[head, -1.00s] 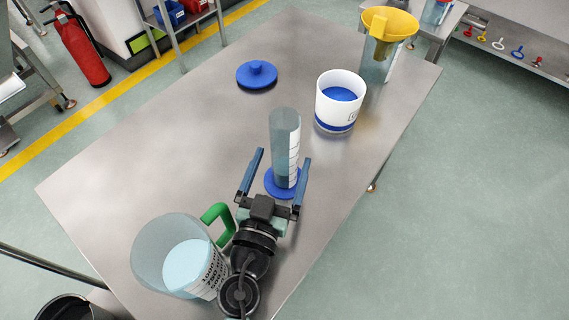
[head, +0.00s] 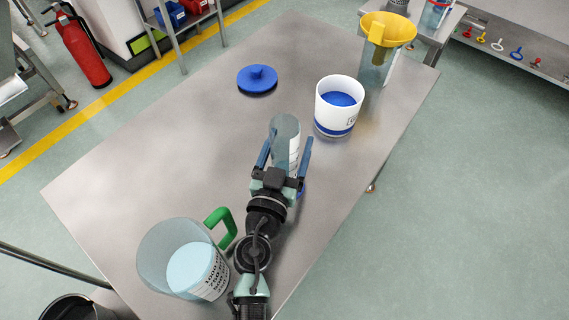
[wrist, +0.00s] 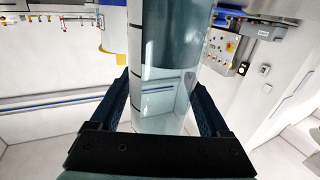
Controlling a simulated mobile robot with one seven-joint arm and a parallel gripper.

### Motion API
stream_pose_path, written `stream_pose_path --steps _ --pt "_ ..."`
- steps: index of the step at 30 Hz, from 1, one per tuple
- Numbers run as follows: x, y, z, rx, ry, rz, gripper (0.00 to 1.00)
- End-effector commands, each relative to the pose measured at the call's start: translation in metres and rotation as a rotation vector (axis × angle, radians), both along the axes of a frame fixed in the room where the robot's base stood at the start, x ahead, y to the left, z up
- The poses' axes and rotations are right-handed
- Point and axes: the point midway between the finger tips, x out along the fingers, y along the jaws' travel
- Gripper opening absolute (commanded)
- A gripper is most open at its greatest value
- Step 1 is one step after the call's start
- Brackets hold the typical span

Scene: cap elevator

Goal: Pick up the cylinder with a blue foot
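The clear graduated cylinder (head: 285,138) stands upright on the steel table in the head view. Most of its blue foot (head: 301,189) is hidden behind my gripper. My gripper (head: 288,148) is open, with one blue finger on each side of the cylinder. In the wrist view the cylinder (wrist: 163,70) rises between the two dark blue fingers (wrist: 160,95). A gap shows on the right side and a narrow one on the left, so the fingers do not appear closed on it.
A clear jug (head: 185,262) with a green handle stands at the front left. A white tub (head: 335,118) with a blue band is behind the cylinder to the right. A blue lid (head: 257,82) and a yellow funnel (head: 388,30) on a clear container are farther back. The table's left middle (head: 150,150) is clear.

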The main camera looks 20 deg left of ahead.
Motion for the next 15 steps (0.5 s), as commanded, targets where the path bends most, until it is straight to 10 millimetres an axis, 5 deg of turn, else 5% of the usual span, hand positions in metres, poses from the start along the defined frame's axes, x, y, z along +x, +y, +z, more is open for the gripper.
stream_pose_path --steps 2,12,15 --pt "-0.0002 0.0001 0.0 0.0 0.0 0.0 0.63" --pt "-0.0003 0.0001 0.0002 0.0 0.0 0.0 0.02" --pt "-0.0001 0.0002 0.0011 0.0 -0.002 0.0 0.0"
